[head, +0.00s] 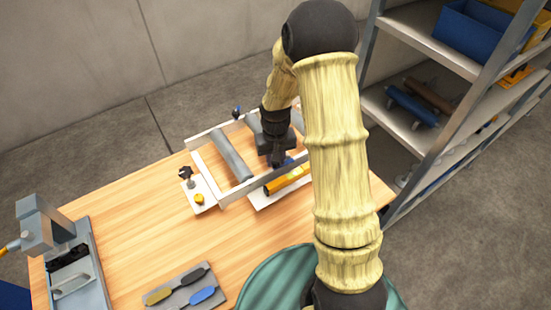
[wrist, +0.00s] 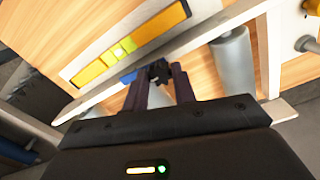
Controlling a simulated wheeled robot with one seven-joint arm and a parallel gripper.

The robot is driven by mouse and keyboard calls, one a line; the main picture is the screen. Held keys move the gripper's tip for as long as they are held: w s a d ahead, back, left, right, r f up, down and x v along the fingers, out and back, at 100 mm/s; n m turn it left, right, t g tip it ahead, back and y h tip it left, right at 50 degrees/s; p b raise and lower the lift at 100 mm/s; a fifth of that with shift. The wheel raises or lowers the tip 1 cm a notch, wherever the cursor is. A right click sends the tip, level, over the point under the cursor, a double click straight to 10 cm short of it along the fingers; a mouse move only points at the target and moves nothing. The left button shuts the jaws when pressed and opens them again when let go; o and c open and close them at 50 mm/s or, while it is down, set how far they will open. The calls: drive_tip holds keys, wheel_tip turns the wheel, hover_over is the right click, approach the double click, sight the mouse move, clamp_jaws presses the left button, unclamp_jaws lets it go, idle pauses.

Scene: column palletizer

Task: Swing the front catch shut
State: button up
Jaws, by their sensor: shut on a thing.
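The front catch shows as a small blue part (wrist: 128,77) with a black star-shaped knob (wrist: 159,72) at the front rail of the roller frame. In the head view its blue part (head: 287,162) peeks out beside my fingers. My gripper (head: 277,164) points down at the front rail. In the wrist view the fingers of my gripper (wrist: 160,80) are shut on the black knob. The fingers and rail hide much of the catch, so I cannot tell its swing angle.
A yellow spirit level (wrist: 130,46) lies on a white strip along the front rail. Grey rollers (head: 232,155) span the frame. A white plate (head: 206,184) with black and yellow knobs stands left. A grey tray (head: 186,291) lies at the table's front. Shelves (head: 450,60) stand right.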

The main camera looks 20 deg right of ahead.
drive_tip(key=shift+w+r+n, duration=0.1)
drive_tip(key=shift+n, duration=0.4)
drive_tip(key=o, duration=1)
wheel_tip(320, 180, up, 17)
drive_tip(key=b, duration=0.3)
drive_tip(key=shift+r, duration=0.15)
drive_tip(key=s+f+t, duration=0.1)
drive_tip(key=s+f, duration=0.1)
drive_tip(key=s, duration=0.3)
drive_tip(key=s+f, duration=0.2)
drive_tip(key=s, duration=0.3)
drive_tip(key=s+f+m+t, duration=0.1)
drive_tip(key=s+f, duration=0.2)
drive_tip(key=s, duration=0.2)
drive_tip(key=shift+d+t, duration=0.3)
